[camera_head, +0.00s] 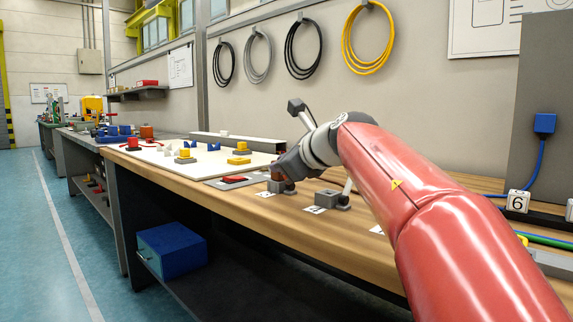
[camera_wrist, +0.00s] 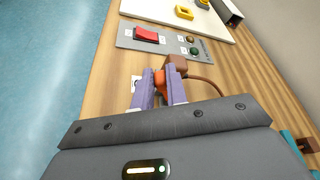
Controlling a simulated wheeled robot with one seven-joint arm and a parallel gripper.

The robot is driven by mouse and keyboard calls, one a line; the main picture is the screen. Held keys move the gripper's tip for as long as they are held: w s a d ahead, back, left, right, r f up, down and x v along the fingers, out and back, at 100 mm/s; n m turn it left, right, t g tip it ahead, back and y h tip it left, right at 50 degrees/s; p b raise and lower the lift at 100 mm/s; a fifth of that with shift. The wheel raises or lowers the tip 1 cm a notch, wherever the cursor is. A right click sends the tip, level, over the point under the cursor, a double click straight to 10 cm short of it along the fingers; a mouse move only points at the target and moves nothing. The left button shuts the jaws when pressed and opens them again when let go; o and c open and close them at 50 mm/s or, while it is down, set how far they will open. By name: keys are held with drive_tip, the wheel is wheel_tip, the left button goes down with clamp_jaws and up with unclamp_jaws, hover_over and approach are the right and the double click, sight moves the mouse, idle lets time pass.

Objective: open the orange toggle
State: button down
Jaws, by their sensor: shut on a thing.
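The orange toggle (camera_wrist: 160,80) shows in the wrist view as a small orange piece between my fingers, beside a brown block (camera_wrist: 177,63). My gripper (camera_wrist: 162,86) is shut on it, one purple-grey finger on each side. The fingers cover much of the toggle, so its exact angle cannot be told. In the head view, my gripper (camera_head: 284,174) reaches down to a small block at the front of the wooden bench, and the toggle is mostly hidden there.
A grey panel (camera_wrist: 120,38) with a red switch (camera_wrist: 147,34) lies just beyond the toggle. A grey block with an upright lever (camera_head: 331,200) stands to the right, near my arm. A white board (camera_head: 205,168) with coloured pieces lies farther left.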

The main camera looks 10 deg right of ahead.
drive_tip(key=shift+a+f, duration=0.1)
drive_tip(key=shift+a, duration=0.05)
idle(0.4)
drive_tip(key=c, duration=1.4)
unclamp_jaws()
drive_tip(key=shift+s, duration=0.1)
drive_tip(key=v, duration=0.6)
drive_tip(key=shift+s, duration=0.35)
drive_tip(key=shift+s+d+r, duration=0.3)
drive_tip(key=shift+s+d, duration=0.05)
drive_tip(key=shift+s, duration=0.1)
